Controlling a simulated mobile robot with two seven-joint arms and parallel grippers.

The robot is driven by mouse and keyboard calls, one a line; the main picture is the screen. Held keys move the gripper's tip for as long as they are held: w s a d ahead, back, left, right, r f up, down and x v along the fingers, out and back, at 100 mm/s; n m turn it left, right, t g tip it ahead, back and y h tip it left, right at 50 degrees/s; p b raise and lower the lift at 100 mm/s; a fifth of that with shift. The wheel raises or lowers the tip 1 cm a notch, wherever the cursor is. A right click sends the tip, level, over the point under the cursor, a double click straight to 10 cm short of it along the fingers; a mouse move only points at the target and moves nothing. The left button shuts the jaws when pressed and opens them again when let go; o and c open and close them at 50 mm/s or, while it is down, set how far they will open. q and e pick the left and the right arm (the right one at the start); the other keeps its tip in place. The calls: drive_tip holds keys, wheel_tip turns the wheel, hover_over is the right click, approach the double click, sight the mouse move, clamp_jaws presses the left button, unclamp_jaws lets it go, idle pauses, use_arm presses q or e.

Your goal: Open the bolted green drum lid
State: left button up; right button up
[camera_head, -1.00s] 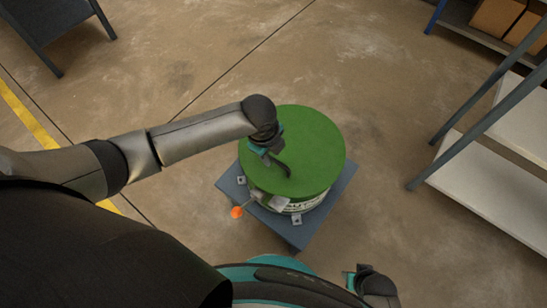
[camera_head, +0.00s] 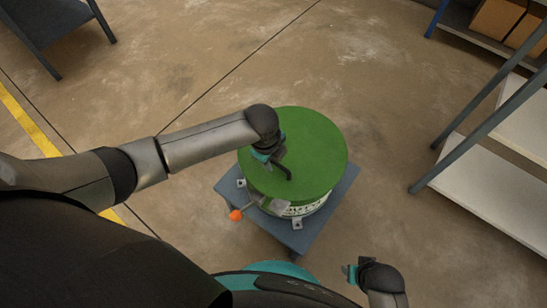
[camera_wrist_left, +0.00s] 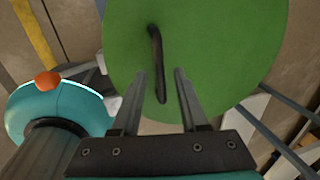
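The green drum lid (camera_head: 315,150) lies flat on a short white-and-green drum (camera_head: 312,207), and it also fills the top of the left wrist view (camera_wrist_left: 225,45). A dark bar handle (camera_wrist_left: 155,45) is on the lid. My left gripper (camera_head: 276,164) is over the lid's left part. Its two fingers (camera_wrist_left: 160,73) are apart, and the handle shows between them, nearer the left finger; contact cannot be told. An orange-knobbed lever (camera_head: 235,215) sticks out at the drum's lower left, and its knob shows in the wrist view (camera_wrist_left: 48,81). My right gripper (camera_head: 350,272) is low right, away from the drum.
The drum stands on a blue-grey stand (camera_head: 342,195) with metal brackets (camera_head: 297,223). A shelf rack (camera_head: 490,180) with boxes (camera_head: 495,18) stands at the right. A dark table (camera_head: 45,25) is at the upper left. The floor around the stand is clear.

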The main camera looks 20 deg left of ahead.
use_arm(q)
clamp_jaws()
idle(1.2)
